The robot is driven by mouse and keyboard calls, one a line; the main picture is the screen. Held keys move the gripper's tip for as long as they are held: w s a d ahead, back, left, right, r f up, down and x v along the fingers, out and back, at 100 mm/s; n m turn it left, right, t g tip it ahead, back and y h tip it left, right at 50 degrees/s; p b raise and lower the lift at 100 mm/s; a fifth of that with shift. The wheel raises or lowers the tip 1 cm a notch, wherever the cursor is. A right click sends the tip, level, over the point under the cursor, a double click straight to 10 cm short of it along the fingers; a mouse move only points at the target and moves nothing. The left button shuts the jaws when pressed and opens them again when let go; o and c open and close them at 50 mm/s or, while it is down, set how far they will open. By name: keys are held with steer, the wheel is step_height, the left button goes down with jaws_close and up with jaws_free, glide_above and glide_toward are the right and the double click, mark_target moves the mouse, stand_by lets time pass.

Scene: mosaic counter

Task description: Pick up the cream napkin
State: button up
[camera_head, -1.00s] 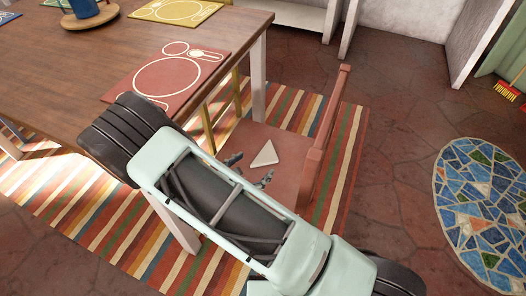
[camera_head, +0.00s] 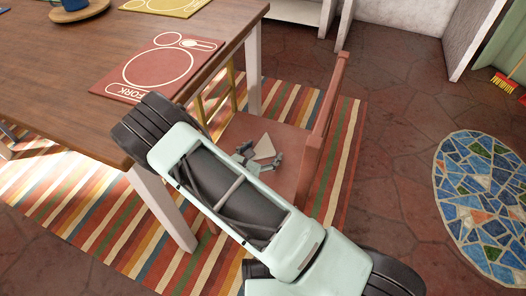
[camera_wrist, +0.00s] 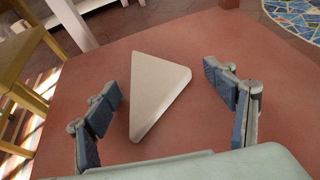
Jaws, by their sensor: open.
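The cream napkin (camera_wrist: 156,92) is a folded triangle lying flat on the red-brown chair seat (camera_wrist: 245,50). In the head view the napkin (camera_head: 265,147) shows partly, beside my gripper's fingers. My gripper (camera_wrist: 168,88) is open, with one blue-padded finger on each side of the napkin in the wrist view. The left finger is nearer to the napkin than the right one. The napkin appears apart from both fingers. In the head view my gripper (camera_head: 257,160) is low over the seat (camera_head: 285,180); its exact height is hard to tell.
The wooden table (camera_head: 60,75) with a red placemat (camera_head: 158,66) is at the left, its white leg (camera_head: 160,205) near my arm. The chair's backrest (camera_head: 326,125) rises right of my gripper. A striped rug (camera_head: 75,215) lies below. A mosaic (camera_head: 480,195) is on the floor at right.

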steer(key=shift+w+f, duration=0.1)
steer(key=shift+w, duration=0.05)
steer(key=shift+c, duration=0.2)
steer(key=c, duration=1)
